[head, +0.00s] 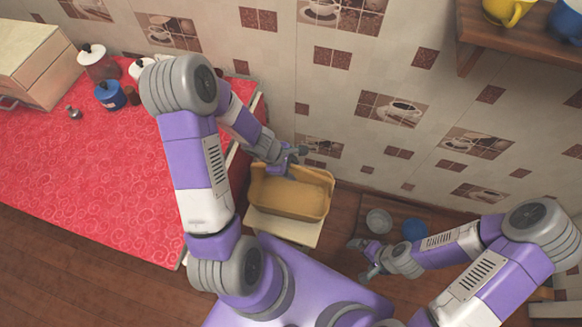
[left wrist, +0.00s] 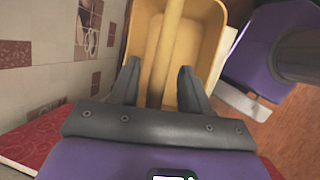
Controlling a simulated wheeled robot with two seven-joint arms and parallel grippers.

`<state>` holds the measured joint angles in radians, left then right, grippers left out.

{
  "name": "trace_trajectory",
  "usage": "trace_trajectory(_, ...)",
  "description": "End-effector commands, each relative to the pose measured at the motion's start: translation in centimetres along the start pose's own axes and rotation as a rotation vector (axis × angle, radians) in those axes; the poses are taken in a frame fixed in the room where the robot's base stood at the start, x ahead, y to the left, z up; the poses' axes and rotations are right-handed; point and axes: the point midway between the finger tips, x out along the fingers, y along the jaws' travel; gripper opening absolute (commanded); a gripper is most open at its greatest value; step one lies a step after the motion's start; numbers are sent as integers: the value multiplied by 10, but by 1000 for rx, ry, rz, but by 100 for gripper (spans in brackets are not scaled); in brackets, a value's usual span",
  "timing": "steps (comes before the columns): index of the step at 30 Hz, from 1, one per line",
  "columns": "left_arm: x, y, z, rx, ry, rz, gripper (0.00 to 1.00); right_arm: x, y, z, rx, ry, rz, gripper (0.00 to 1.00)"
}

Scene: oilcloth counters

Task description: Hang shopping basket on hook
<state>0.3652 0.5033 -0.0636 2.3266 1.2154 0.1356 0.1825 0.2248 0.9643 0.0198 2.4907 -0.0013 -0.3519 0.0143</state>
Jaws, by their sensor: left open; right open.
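The mustard-yellow shopping basket (head: 290,197) sits upright on a small pale stand (head: 283,228) by the tiled wall. My left gripper (head: 291,160) is open at the basket's back edge, on the wall side. In the left wrist view the open fingers (left wrist: 158,82) point into the basket (left wrist: 208,45). A yellow strip (left wrist: 168,45), seemingly the handle, runs between them; I cannot tell whether they touch it. My right gripper (head: 364,258) is open and empty, low to the right of the stand. I see no hook in either view.
A counter with red oilcloth (head: 90,165) is at the left, holding jars (head: 98,62) and a wooden box (head: 38,60). A wooden shelf (head: 520,40) with a yellow cup (head: 507,12) is at the upper right. Bowls (head: 379,220) stand low near the wall.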

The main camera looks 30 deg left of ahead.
Motion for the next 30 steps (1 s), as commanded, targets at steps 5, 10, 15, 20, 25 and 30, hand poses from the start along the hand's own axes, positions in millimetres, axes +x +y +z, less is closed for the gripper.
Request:
trace_trajectory(5,-3,0,0,-1,1,1,47,-4,-1,0,0,0,0,100)
trace_trajectory(10,-30,1,1,1,2,2,47,-22,-8,1,0,0,0,100)
trace_trajectory(15,-54,2,-3,0,2,2,47,-38,-14,2,0,0,0,100)
trace_trajectory(20,-70,2,-4,0,1,1,47,-48,-18,2,0,0,0,100)
trace_trajectory(25,-75,2,-5,0,0,0,47,-50,-19,2,0,0,0,100)
trace_trajectory(30,-74,1,-5,0,0,0,47,-49,-18,2,0,0,0,100)
